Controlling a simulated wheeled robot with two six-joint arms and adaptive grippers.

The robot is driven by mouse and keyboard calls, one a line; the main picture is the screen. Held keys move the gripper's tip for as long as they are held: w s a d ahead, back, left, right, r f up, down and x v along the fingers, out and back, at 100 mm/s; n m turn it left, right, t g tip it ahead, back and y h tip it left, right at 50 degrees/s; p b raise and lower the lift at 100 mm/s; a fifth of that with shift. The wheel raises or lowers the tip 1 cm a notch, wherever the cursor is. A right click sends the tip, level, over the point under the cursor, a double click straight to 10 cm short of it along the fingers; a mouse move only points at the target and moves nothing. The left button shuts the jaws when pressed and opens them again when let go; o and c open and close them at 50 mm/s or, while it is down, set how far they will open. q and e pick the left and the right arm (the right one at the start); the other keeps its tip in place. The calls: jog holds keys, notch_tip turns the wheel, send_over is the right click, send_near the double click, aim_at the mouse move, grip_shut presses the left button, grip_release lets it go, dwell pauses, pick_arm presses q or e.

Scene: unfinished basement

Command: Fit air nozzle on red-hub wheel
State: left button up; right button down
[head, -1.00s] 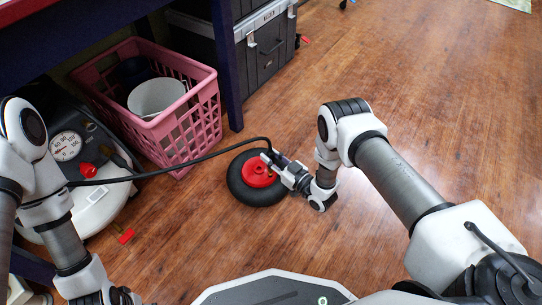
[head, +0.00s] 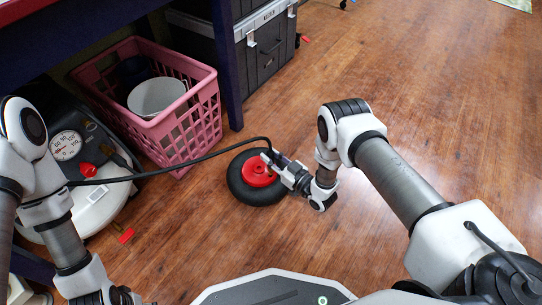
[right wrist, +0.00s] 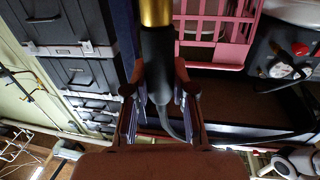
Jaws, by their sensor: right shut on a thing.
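The wheel, a black tyre with a red hub (head: 257,174), lies flat on the wooden floor in the head view. A small brass-coloured bit shows at the hub's right side, perhaps the valve. My right gripper (head: 274,160) is at the hub's upper right edge, shut on the air nozzle. In the right wrist view the nozzle (right wrist: 157,60) has a black body and a brass end, between the fingers (right wrist: 155,98). Whether it touches the valve is hidden. My left gripper (head: 122,296) is cut off at the bottom edge; its fingers do not show clearly.
A black hose (head: 185,168) runs from the compressor (head: 93,205) at left to the nozzle. A pink basket (head: 187,135) stands behind the wheel, black toolboxes (head: 268,48) beyond it. A small red piece (head: 126,235) lies near the compressor. The floor at right is clear.

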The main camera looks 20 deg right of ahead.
jog(key=shift+f+b, duration=0.85)
jog(key=shift+f, duration=0.4)
dwell(0.8)
jog(key=c, duration=0.9)
grip_release()
jog(key=shift+f, duration=0.1)
jog(key=v, duration=1.2)
